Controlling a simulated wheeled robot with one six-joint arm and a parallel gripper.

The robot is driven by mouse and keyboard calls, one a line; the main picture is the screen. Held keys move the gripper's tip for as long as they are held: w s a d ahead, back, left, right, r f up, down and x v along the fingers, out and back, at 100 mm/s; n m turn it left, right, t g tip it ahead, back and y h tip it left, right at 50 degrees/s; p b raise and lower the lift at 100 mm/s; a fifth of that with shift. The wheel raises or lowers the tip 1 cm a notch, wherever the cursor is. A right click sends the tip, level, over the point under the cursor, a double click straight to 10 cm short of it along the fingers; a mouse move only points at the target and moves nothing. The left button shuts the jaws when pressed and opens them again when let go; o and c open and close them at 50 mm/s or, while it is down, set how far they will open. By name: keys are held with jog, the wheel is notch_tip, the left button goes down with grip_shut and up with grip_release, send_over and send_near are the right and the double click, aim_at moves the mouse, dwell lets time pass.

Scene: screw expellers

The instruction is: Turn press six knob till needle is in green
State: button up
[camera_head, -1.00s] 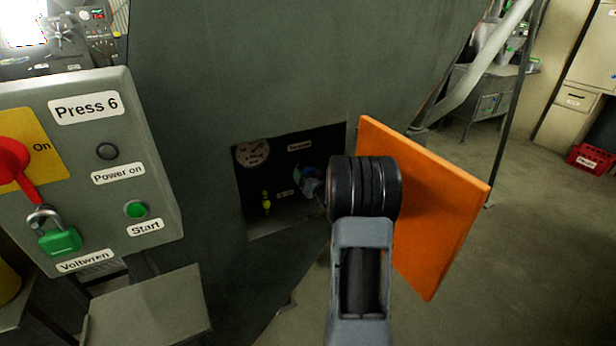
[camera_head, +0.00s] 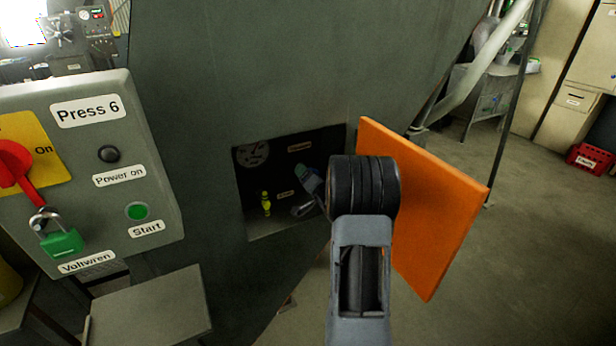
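The Press 6 control box (camera_head: 92,180) stands at the left. An open recess (camera_head: 262,226) in the large grey-green machine body holds a round gauge (camera_head: 252,154) at its upper left. The gauge is dim, and I cannot read its needle or any green band. A small yellow-green part (camera_head: 266,203) stands below the gauge. My gripper (camera_head: 303,190) reaches into the recess from the right, to the right of the gauge. My dark wrist joint partly hides it. I cannot make out the knob or whether the fingers hold anything.
An orange door panel (camera_head: 440,215) stands open at the recess's right, behind my arm. The control box has a red switch (camera_head: 14,165) and a green padlock (camera_head: 60,242). A grey surface (camera_head: 150,308) lies below. Open floor shows at the right, with a red crate (camera_head: 590,160).

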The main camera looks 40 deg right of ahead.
dwell(0.3)
jog(key=o, duration=0.9)
jog(key=s, duration=0.4)
jog(key=s+a+b, duration=0.1)
jog(key=s, duration=0.8)
jog(key=shift+s+a, duration=0.35)
jog(key=shift+a, duration=0.05)
